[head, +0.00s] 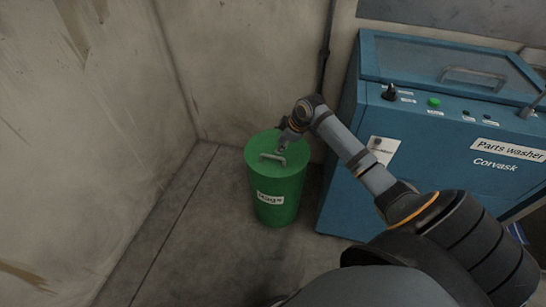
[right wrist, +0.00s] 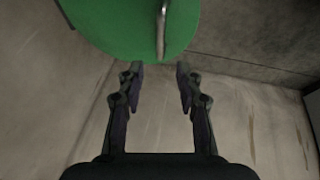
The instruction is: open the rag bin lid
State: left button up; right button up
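The rag bin (head: 278,200) is a green cylinder with a white label, standing upright on the floor in the corner. Its round green lid (head: 294,158) lies flat on top and looks closed. A grey bar handle (head: 272,157) sits on the lid. My right gripper (head: 284,146) is over the lid, close to the handle. In the right wrist view the gripper (right wrist: 158,72) has its two fingers apart with nothing between the tips. The handle (right wrist: 161,32) lies just beyond the tips, roughly in line with the gap, over the green lid (right wrist: 112,25). My left gripper is not in view.
A blue parts washer (head: 420,150) with a hinged top stands right of the bin, with a narrow gap between them. Walls rise behind and to the left of the bin. The floor (head: 190,240) in front and left of the bin is clear.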

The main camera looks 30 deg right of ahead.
aim_at(273, 158)
jog(key=b+x, duration=0.2)
jog(key=x, duration=0.6)
jog(key=shift+w+a+f, duration=0.1)
jog(key=shift+f, duration=0.15)
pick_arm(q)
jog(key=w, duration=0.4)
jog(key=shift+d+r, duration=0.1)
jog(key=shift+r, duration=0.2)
pick_arm(e)
jog(key=shift+w+a+f, duration=0.1)
jog(key=shift+w+f, duration=0.1)
jog(key=shift+f, duration=0.2)
jog(key=shift+c, duration=0.3)
grip_shut()
